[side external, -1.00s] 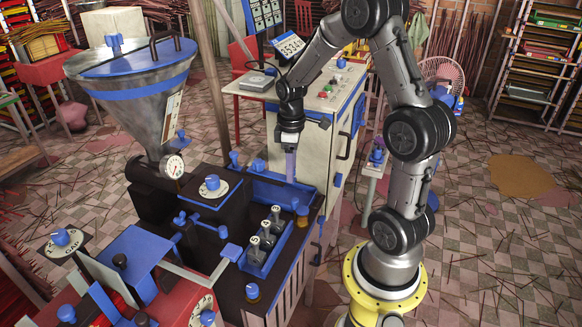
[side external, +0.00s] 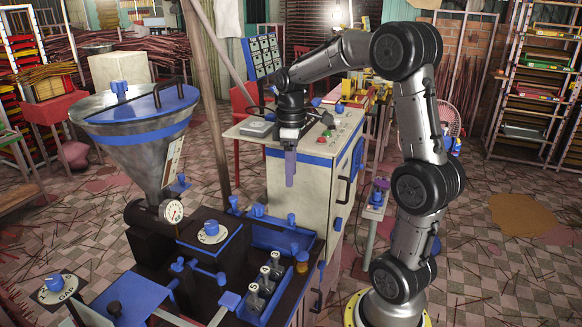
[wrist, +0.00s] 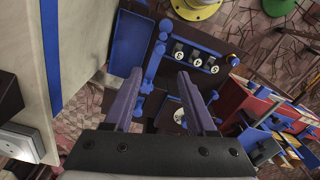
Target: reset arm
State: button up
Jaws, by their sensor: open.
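My gripper (side external: 290,168) hangs pointing down in the side external view, in front of the white control cabinet and above the blue tray of the extruder bench. In the wrist view my gripper (wrist: 160,98) shows two purple fingers spread apart with nothing between them. The fingers touch nothing that I can see. My arm rises from its yellow base ring at the lower right and bends over to the left.
The white cabinet (side external: 312,172) stands close behind my gripper. Several numbered dies (side external: 265,280) sit in a blue rack (side external: 250,305) below. A steel hopper (side external: 140,150) stands to the left, and a small stand (side external: 376,200) is between cabinet and arm.

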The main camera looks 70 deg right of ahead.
jog(key=shift+r, duration=0.5)
jog(key=s+a+r+n+t, duration=0.25)
jog(key=a+r, duration=0.45)
jog(key=a, duration=0.5)
jog(key=s+a+f+m+t, duration=0.3)
jog(key=s+a+f+m, duration=0.2)
jog(key=s, duration=0.5)
jog(key=shift+a, duration=0.95)
